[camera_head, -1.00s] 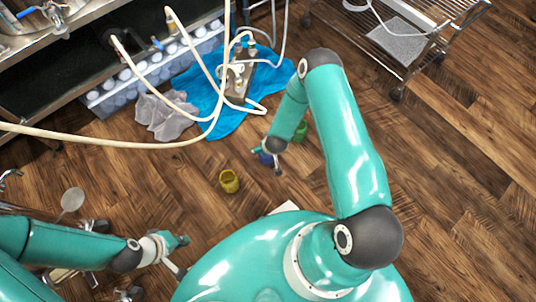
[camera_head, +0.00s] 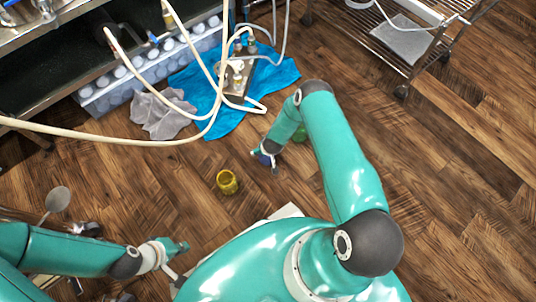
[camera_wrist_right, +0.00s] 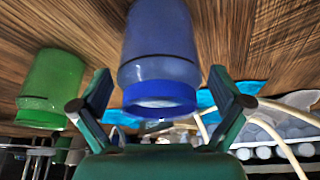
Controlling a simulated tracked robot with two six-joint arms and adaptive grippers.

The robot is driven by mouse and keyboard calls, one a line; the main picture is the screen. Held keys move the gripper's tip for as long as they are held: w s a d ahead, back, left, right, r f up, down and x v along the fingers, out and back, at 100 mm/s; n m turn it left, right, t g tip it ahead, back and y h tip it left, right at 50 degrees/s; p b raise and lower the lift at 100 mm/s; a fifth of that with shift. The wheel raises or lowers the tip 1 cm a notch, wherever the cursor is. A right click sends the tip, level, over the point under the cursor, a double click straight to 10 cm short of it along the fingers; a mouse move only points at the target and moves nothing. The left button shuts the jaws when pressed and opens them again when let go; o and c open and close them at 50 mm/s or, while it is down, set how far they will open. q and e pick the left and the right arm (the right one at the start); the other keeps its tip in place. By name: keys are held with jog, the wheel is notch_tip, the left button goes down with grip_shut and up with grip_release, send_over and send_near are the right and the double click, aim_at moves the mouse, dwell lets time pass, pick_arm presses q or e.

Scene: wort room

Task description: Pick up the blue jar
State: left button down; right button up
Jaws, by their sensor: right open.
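The blue jar (camera_wrist_right: 160,60) shows large in the right wrist view, between the spread fingers of my right gripper (camera_wrist_right: 161,88). The gripper is open, and I see no finger closed on the jar. In the head view, only a little of the blue jar (camera_head: 264,159) shows on the floor by my right gripper (camera_head: 265,163), which hides most of it. My left gripper (camera_head: 179,259) is at the lower left, its fingers apart and empty, away from the jar.
A yellow jar (camera_head: 227,181) stands to the left. A blue cloth (camera_head: 275,75), hoses and a wire cart (camera_head: 410,45) lie beyond. Floor at right is clear.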

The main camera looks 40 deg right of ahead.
jog(key=shift+w+f, duration=0.15)
jog(key=shift+f, duration=0.15)
jog(key=shift+r, duration=0.1)
jog(key=c, duration=1.3)
jog(key=shift+r, duration=0.1)
